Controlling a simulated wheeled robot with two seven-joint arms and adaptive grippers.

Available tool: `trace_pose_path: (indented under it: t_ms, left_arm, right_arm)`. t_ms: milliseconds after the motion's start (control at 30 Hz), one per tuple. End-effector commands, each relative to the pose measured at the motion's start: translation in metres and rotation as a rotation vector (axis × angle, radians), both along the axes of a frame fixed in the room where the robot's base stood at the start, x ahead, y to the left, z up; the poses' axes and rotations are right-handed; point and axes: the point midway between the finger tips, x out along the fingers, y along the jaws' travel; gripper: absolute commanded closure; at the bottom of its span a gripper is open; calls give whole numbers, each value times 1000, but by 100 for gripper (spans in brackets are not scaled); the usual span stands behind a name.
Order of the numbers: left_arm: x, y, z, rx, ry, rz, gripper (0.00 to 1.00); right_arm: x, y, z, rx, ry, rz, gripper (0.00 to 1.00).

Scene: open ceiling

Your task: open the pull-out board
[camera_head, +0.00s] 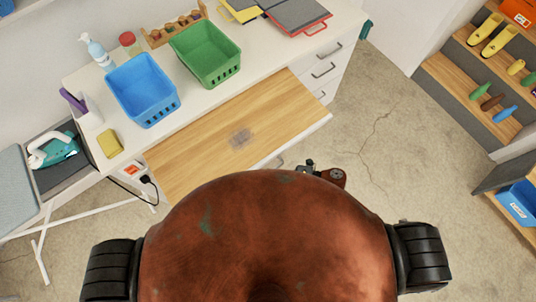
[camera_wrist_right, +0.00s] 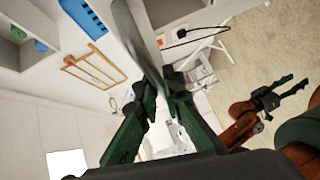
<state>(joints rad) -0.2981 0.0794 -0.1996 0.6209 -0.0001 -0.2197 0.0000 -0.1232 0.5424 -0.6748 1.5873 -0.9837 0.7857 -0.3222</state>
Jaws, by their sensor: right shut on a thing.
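In the head view only a small part of an arm shows beyond my body, and the right fingers are not clear there. My left gripper (camera_wrist_right: 283,92) shows at the right of the wrist view, fingers apart and empty.
On the counter (camera_head: 230,97) stand a blue basket (camera_head: 142,90), a green basket (camera_head: 206,52), a yellow sponge (camera_head: 109,143) and bottles. White drawers (camera_head: 325,70) lie right of the board. An ironing board with an iron (camera_head: 55,149) stands left.

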Motion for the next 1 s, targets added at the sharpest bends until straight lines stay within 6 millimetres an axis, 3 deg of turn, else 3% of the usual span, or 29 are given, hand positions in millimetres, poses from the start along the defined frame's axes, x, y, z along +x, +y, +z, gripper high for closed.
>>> trace_pose_path:
  t_ms: [533, 567, 633, 1000]
  left_arm:
    - [-5, 0, 1, 1, 7, 1, 60]
    - [-5, 0, 1, 1, 7, 1, 60]
    - [-5, 0, 1, 1, 7, 1, 60]
    - [-3, 3, 1, 3, 3, 0, 60]
  right_arm:
    - [-10, -1, -1, -1, 0, 21, 100]
    - [-10, -1, -1, -1, 0, 20, 90]
    - [-10, -1, -1, -1, 0, 20, 86]
    - [-11, -6, 0, -2, 1, 19, 85]
